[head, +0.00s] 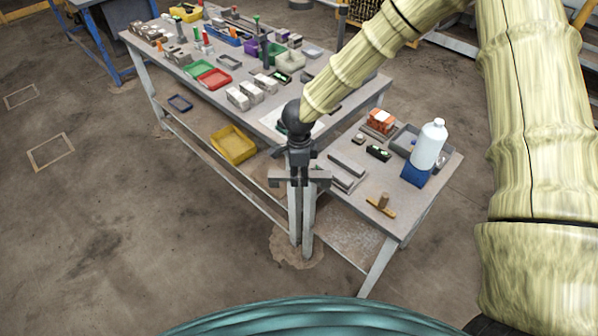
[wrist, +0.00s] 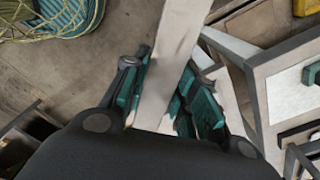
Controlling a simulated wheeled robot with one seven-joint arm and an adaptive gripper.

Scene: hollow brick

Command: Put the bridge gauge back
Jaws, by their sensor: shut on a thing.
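My gripper (head: 299,176) hangs in front of the corner between the long bench and the small side table in the head view. In the wrist view its green-padded fingers (wrist: 166,75) are closed on a flat, pale grey bar (wrist: 178,35), which I take to be the bridge gauge. The bar runs up the picture from between the fingers; its lower end is hidden by the gripper body. In the head view grey, crosswise parts show at the gripper, but I cannot tell gauge from fingers there. The gauge's resting place cannot be made out.
The side table (head: 405,222) holds a white bottle (head: 428,147), a blue block (head: 415,175), an orange brick (head: 381,121) and a wooden-handled tool (head: 381,204). The long bench is crowded with trays and bricks. A yellow bin (head: 232,145) sits below. Floor at left is mostly clear.

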